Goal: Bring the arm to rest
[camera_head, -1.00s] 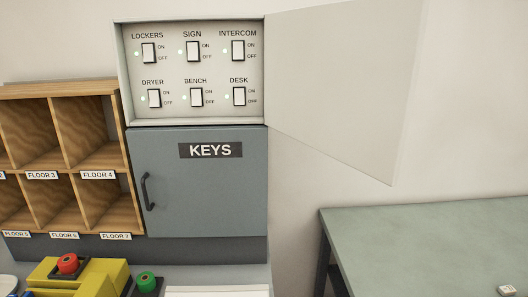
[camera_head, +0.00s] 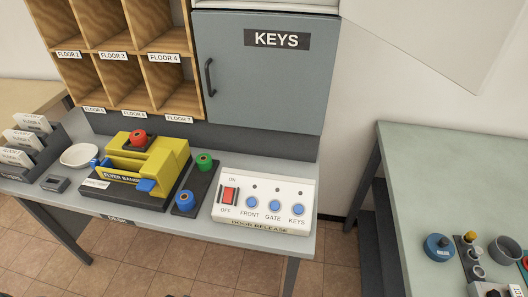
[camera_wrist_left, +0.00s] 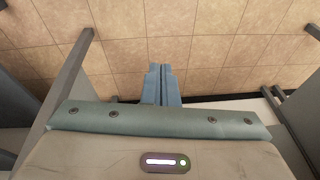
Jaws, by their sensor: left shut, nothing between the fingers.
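My left gripper (camera_wrist_left: 161,72) shows in the left wrist view, with its two blue-grey fingers together and nothing between them. It hangs over the tiled floor (camera_wrist_left: 205,55), apart from any object. My left gripper does not show clearly in the head view, and my right gripper is in neither view.
The grey desk (camera_head: 262,243) holds a yellow machine (camera_head: 172,150), a white door release panel (camera_head: 270,185) and a card rack (camera_head: 40,150). A shut KEYS cabinet (camera_head: 265,85) stands behind. A green-grey table (camera_head: 430,180) with small items is at right. Floor (camera_head: 200,265) shows between them.

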